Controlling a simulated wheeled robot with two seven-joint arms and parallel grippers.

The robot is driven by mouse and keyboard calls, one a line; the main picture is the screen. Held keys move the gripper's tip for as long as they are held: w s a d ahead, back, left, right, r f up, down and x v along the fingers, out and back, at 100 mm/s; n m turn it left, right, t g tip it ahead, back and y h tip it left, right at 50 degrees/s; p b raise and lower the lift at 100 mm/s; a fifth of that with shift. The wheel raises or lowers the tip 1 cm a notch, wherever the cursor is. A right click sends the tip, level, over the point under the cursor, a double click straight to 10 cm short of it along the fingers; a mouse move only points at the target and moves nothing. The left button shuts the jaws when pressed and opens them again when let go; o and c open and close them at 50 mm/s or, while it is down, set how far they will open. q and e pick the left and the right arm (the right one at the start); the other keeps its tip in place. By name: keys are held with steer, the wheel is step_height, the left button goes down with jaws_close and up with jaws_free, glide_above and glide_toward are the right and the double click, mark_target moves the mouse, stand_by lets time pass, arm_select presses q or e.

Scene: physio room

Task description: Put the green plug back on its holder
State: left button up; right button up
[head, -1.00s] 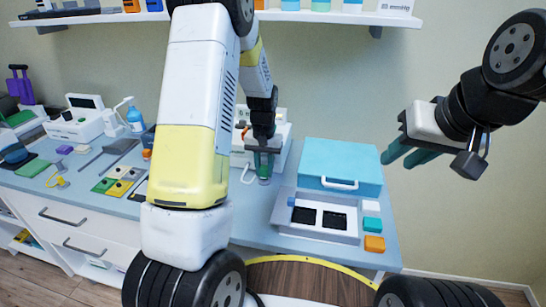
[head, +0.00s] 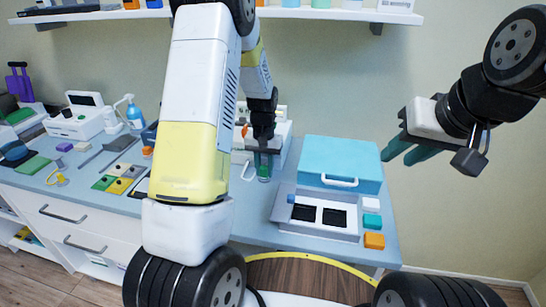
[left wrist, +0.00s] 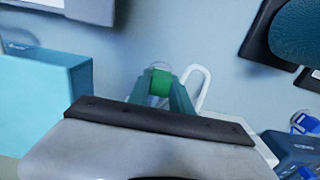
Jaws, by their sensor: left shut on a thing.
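My left gripper (head: 264,168) points down at the table in front of the white device (head: 283,150). It is shut on the green plug (left wrist: 160,82), which shows between the teal fingertips in the left wrist view. In the head view the plug (head: 264,171) is small and partly hidden by the fingers. A white loop (left wrist: 197,85) stands right beside the plug; I cannot tell if it is its cable or a holder part. An orange piece (head: 244,131) is on the device. My right gripper (head: 397,156) is raised at the right, open and empty.
A blue case (head: 342,162) and a grey tray (head: 282,212) with black pads stand right of the plug. Coloured blocks (head: 373,240) lie at the table's right edge. Flat coloured cards (head: 120,186) lie to the left. A shelf (head: 340,16) runs above.

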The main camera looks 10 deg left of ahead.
arm_select(q)
steer(key=o, duration=1.5)
steer(key=shift+o, duration=0.2)
steer(key=shift+r, duration=0.1)
steer(key=shift+r, duration=3.45)
steer(key=shift+r, duration=0.2)
steer(key=s+d+r+t+h, duration=0.1)
steer(key=s+r+t+h, duration=0.15)
steer(key=s+r, duration=1.05)
steer(key=s+r+t, duration=0.2)
steer(key=s+r, duration=0.1)
steer(key=s, duration=0.2)
steer(key=s+d+r+t, duration=0.1)
steer(key=s+r, duration=0.2)
steer(key=s, duration=0.3)
steer(key=shift+s+r+t, duration=0.15)
steer(key=shift+r+t, duration=0.1)
steer(key=shift+t, duration=0.1)
